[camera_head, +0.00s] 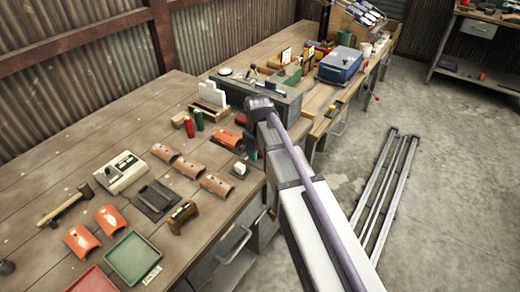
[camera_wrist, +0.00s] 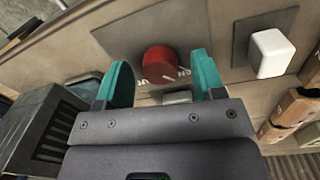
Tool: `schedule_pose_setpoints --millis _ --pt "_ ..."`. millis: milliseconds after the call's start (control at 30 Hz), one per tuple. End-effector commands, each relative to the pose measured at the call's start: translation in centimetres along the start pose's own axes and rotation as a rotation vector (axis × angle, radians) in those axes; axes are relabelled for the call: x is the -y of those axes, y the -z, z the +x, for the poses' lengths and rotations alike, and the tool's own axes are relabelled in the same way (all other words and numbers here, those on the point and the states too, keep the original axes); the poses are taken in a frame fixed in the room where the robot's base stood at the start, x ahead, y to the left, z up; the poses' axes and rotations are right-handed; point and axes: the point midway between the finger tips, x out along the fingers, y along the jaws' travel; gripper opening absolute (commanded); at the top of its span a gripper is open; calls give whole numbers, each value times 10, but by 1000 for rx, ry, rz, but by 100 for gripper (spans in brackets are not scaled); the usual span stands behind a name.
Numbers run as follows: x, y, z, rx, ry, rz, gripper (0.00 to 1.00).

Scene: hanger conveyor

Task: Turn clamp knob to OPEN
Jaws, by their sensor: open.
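The red round knob (camera_wrist: 161,63) shows in the wrist view, with a white line on its face. It sits on a dark plate (camera_wrist: 118,38) with white lettering, partly hidden and not readable. My gripper (camera_wrist: 161,72) is open, with one teal finger to the left of the knob and one to the right. Gaps show between the fingers and the knob, and nothing is held. In the head view my teal gripper (camera_head: 250,146) is mostly hidden behind my arm at the bench's right edge, and I cannot make out the knob there.
A white block-shaped knob (camera_wrist: 268,52) on its own dark plate stands right of the red knob; it also shows in the head view (camera_head: 240,169). Brown curved pieces (camera_head: 217,184) and an orange one (camera_head: 228,139) lie nearby. A dark ribbed box (camera_wrist: 45,125) is at lower left.

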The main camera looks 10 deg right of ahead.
Motion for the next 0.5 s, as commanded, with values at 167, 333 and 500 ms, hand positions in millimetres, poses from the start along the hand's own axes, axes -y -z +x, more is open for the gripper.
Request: schedule_pose_setpoints --millis 167,333,500 --pt "0 0 -34 0 0 0 63" --pt "-1 0 -78 0 0 0 63" --pt "0 0 -106 0 0 0 63"
